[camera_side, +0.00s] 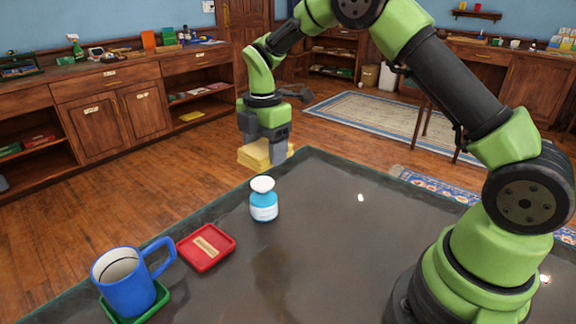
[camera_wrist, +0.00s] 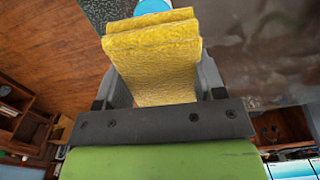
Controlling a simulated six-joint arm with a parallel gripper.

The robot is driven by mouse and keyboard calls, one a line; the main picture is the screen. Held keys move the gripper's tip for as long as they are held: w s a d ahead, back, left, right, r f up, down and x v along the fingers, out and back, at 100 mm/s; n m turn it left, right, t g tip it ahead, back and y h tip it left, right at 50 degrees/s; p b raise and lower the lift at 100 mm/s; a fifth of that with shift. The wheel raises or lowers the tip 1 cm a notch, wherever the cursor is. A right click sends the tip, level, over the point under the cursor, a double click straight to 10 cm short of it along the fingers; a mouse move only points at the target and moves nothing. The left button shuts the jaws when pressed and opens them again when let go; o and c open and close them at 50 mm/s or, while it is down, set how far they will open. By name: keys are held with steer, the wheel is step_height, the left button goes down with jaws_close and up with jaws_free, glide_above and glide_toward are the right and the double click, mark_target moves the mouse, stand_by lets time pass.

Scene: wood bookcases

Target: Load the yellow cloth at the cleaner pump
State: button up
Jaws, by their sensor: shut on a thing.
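The yellow cloth (camera_side: 256,153) is folded and held in my gripper (camera_side: 264,150), above the far left edge of the dark table. In the wrist view the cloth (camera_wrist: 155,60) fills the space between the two fingers (camera_wrist: 160,88), which are shut on it. In the wrist view a bit of blue and white (camera_wrist: 153,6) shows past the cloth's far end; the cloth hides the rest.
A red square coaster (camera_side: 206,247) lies on the table (camera_side: 330,230) left of the pump. A blue mug (camera_side: 127,281) stands on a green coaster (camera_side: 150,308) at the front left. The table right of the pump is clear. Wood cabinets line the walls behind.

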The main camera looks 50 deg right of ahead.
mark_target(262, 182)
steer(key=shift+w+a+r, duration=0.1)
steer(key=shift+w+r, duration=0.25)
steer(key=shift+w, duration=0.15)
steer(key=shift+f, duration=2.9)
steer(key=shift+f, duration=0.95)
steer(key=shift+r, duration=3.55)
